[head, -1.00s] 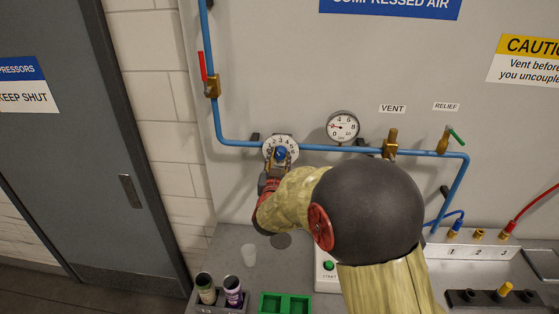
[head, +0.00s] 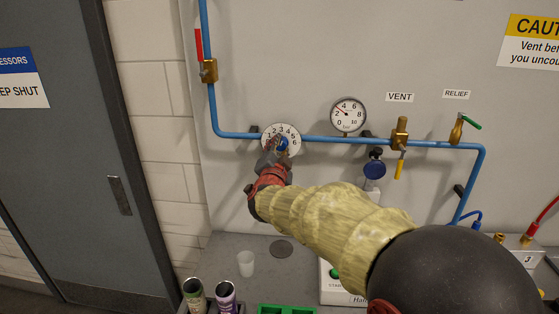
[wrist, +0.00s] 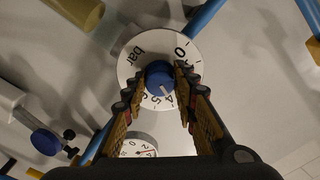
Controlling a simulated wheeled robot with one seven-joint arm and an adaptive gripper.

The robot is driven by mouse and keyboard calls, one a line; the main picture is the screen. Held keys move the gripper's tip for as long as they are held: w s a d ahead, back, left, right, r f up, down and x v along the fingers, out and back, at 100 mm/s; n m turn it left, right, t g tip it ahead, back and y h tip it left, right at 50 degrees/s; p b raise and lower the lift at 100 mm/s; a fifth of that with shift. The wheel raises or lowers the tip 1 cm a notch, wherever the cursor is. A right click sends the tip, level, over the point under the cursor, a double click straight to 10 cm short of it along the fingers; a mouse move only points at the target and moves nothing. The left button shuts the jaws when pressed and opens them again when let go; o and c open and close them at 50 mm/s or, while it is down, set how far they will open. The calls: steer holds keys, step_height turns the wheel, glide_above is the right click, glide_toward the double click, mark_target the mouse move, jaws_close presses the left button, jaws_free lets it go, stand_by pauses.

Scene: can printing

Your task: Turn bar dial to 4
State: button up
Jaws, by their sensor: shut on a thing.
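The bar dial (head: 294,130) is a white disc with black numbers on the blue pipe, with a blue knob (head: 282,144) at its centre. In the wrist view the disc (wrist: 134,74) shows "bar", 0, 4, 5 and 6; the numbers between 0 and 4 are hidden behind a finger. The blue knob (wrist: 158,74) has a white mark that points close to the 4. My gripper (wrist: 162,78) is shut on the knob, one finger on each side. In the head view my gripper (head: 276,152) reaches the dial from below.
A round pressure gauge (head: 347,114) stands right of the dial, its red needle between 2 and 4. A red-handled valve (head: 208,70) is up left. Vent valve (head: 400,135), relief valve (head: 457,130) and a blue round knob (head: 376,167) are right.

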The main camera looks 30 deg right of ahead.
steer(key=shift+f+m+b, duration=0.15)
steer(key=shift+m+b, duration=0.85)
steer(key=o, duration=1.2)
steer(key=shift+c, duration=0.2)
steer(key=v, duration=1.2)
